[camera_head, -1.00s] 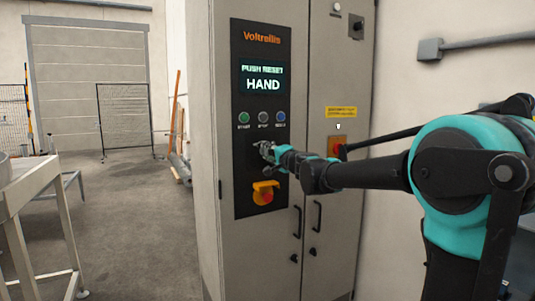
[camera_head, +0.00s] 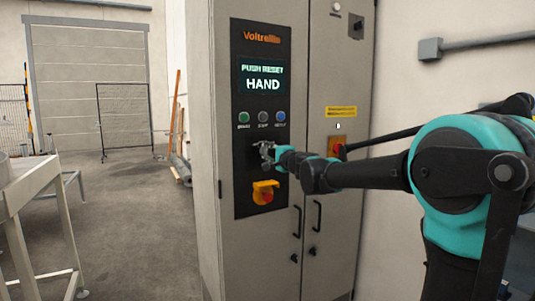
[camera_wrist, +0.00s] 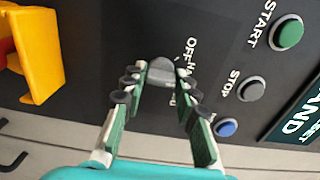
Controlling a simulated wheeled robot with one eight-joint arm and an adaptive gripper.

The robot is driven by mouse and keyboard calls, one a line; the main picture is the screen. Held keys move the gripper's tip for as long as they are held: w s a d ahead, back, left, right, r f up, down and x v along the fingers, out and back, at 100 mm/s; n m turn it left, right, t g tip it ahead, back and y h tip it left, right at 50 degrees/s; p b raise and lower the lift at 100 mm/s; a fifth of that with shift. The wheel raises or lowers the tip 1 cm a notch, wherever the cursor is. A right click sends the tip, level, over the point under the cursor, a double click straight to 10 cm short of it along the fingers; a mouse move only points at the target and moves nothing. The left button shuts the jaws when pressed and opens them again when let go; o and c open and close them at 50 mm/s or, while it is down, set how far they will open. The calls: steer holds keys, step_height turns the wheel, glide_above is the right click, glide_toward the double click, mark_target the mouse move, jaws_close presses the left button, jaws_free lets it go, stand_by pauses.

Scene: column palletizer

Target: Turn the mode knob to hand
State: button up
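The mode knob (camera_wrist: 160,72) is a small grey knob on the cabinet's black panel, below the button row. In the wrist view it lies between my fingertips, with "OFF" lettering beside it and other lettering partly hidden by a finger. My gripper (camera_wrist: 161,80) has one finger on each side of the knob, with a slight gap seeming to show. In the head view my gripper (camera_head: 266,153) is at the panel and mostly hides the knob. The display (camera_head: 262,78) reads "PUSH RESET" and "HAND".
A green START button (camera_wrist: 287,33), a grey STOP button (camera_wrist: 250,89) and a blue button (camera_wrist: 226,128) sit close by. A red and yellow switch (camera_head: 264,192) is just below the knob. A table (camera_head: 30,185) stands at the left. The floor between is clear.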

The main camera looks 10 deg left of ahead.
steer(key=o, duration=0.4)
steer(key=v, duration=1.2)
steer(key=shift+f, duration=0.1)
